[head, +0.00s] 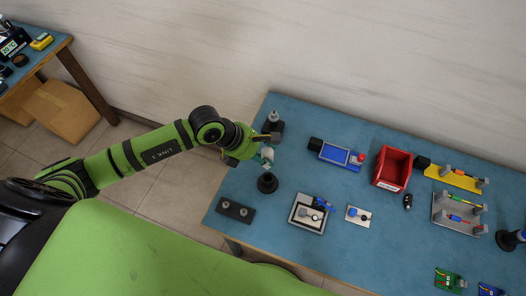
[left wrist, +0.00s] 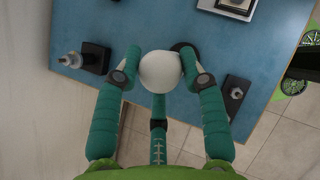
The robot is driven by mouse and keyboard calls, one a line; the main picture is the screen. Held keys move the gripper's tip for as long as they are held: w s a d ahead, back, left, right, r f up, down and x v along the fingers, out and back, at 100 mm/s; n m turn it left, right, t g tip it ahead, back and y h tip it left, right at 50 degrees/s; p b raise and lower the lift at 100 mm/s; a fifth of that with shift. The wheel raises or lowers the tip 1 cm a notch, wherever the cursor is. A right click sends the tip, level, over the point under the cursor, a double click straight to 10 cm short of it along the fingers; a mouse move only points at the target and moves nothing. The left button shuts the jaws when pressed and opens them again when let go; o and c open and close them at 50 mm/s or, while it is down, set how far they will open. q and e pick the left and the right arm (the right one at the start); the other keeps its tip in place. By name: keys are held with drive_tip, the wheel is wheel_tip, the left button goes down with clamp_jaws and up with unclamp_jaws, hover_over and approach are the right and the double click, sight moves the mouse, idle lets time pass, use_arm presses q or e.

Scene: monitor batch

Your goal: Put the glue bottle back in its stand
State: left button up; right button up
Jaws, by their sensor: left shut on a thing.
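The glue bottle (left wrist: 160,72) shows in the left wrist view as a white rounded shape between the two fingers of my left gripper (left wrist: 161,79). In the head view my left gripper (head: 262,155) is shut on the bottle, above the left part of the blue table. A round black stand (head: 267,183) with a raised centre is just below the gripper in that picture. In the left wrist view the black stand (left wrist: 184,47) is partly hidden behind the bottle. The bottle appears apart from it, though the height gap is hard to tell. My right gripper is out of view.
A black block with a grey top (head: 273,126) stands behind the gripper. A black plate with two nuts (head: 236,210) lies front left. A square fixture (head: 309,213), a red bin (head: 393,168) and a blue tray (head: 340,155) stand to the right on the table.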

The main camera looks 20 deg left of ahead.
use_arm(q)
drive_tip(key=shift+f, duration=0.1)
drive_tip(key=shift+d+f, duration=0.15)
drive_tip(key=shift+d+f+b, duration=0.25)
drive_tip(key=shift+f+b, duration=0.4)
drive_tip(key=shift+b, duration=0.1)
drive_tip(key=shift+a+f+b, duration=0.1)
drive_tip(key=shift+f+b, duration=0.55)
drive_tip(key=shift+f, duration=0.2)
drive_tip(key=shift+a+f+b, duration=0.1)
drive_tip(key=shift+f+b, duration=0.2)
drive_tip(key=shift+f, duration=0.15)
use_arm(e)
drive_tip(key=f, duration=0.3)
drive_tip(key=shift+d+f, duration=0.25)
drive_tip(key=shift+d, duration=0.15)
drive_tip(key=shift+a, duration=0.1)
use_arm(q)
drive_tip(key=shift+f, duration=0.1)
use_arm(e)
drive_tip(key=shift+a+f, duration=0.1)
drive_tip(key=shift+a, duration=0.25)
